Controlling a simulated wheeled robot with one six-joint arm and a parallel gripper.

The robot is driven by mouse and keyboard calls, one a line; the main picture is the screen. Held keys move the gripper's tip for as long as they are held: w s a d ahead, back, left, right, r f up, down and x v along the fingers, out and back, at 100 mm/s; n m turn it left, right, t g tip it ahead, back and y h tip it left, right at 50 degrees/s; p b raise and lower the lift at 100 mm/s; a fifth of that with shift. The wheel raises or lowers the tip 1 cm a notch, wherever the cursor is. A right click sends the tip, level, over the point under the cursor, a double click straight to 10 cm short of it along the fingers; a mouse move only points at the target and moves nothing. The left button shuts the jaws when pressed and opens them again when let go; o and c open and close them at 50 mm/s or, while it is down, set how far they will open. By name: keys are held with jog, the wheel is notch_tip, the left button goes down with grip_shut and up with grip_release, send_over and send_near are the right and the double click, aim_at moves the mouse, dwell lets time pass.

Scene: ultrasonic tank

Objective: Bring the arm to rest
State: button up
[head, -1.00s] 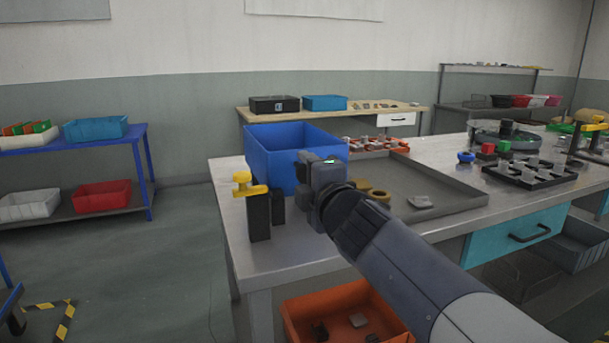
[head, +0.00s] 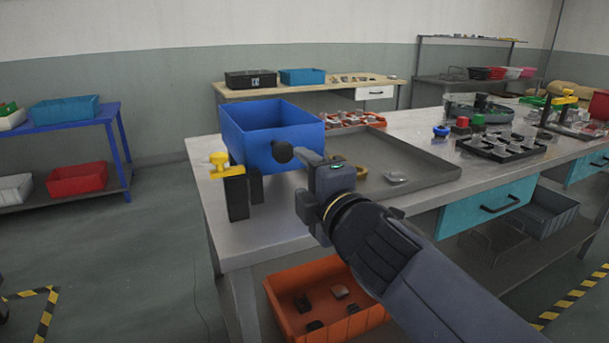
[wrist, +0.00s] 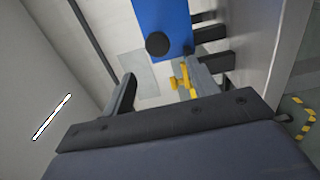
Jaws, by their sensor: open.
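My gripper (head: 303,182) is open in the head view and points left, over the near left part of the steel bench (head: 265,236). It stands in front of the blue bin (head: 262,140) and hides part of its right side. Nothing shows between the fingers.
A yellow-handled clamp on dark posts (head: 236,198) stands at the bench's left corner, left of my gripper. A grey tray (head: 430,173) lies right of the bin. An orange bin (head: 283,318) sits below.

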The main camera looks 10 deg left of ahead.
aim_at(283, 155)
jog(key=b+x, duration=0.2)
jog(key=x, duration=0.9)
jog(key=shift+s, duration=0.1)
jog(key=shift+r, duration=0.1)
jog(key=shift+d, duration=0.1)
